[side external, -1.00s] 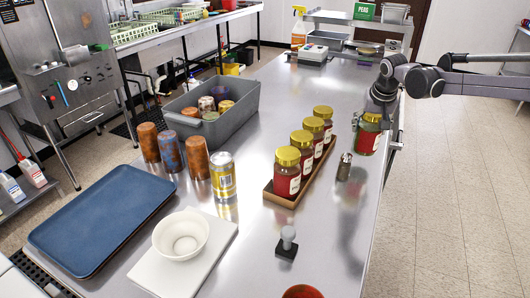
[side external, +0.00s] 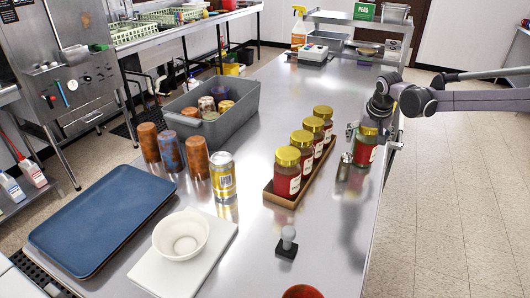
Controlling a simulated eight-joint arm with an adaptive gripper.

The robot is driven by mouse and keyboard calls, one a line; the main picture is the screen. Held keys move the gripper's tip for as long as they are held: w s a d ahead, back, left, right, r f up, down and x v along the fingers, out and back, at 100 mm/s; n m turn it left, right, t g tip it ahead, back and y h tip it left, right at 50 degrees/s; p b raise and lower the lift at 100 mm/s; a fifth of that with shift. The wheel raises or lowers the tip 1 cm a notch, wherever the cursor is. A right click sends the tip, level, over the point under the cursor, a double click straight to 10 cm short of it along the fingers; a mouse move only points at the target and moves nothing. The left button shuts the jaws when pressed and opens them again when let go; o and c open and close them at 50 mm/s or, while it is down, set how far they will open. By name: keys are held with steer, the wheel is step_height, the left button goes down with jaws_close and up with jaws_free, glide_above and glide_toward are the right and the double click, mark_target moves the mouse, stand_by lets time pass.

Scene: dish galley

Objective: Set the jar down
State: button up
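A jar (side external: 365,154) with a gold lid, red contents and a pale label is upright near the right edge of the steel table, just right of a small metal shaker. It appears to rest on the tabletop. My gripper (side external: 369,130) is directly above and around its lid. One finger stands out to the left of the lid, seemingly apart from it, so the gripper looks open. The other finger is hard to make out.
A brown tray (side external: 268,191) with a row of similar jars (side external: 287,178) stands left of the shaker (side external: 345,166). A stamp-like object (side external: 287,243) is nearer. A grey bin (side external: 244,118), can (side external: 222,177) and blue tray (side external: 100,222) are further left.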

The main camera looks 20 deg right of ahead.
steer(key=shift+r, duration=0.1)
steer(key=v, duration=1.1)
steer(key=s+a+r+n+t+y, duration=0.1)
steer(key=s+a+r+n, duration=0.15)
steer(key=s, duration=1.15)
steer(key=s+a+f+n+t, duration=0.1)
steer(key=s+f, duration=0.3)
steer(key=s, duration=0.2)
steer(key=s+a+f+n+t+y, duration=0.1)
steer(key=s+f+n, duration=0.1)
steer(key=s, duration=0.5)
steer(key=shift+a+f, duration=0.2)
steer(key=shift+f, duration=0.7)
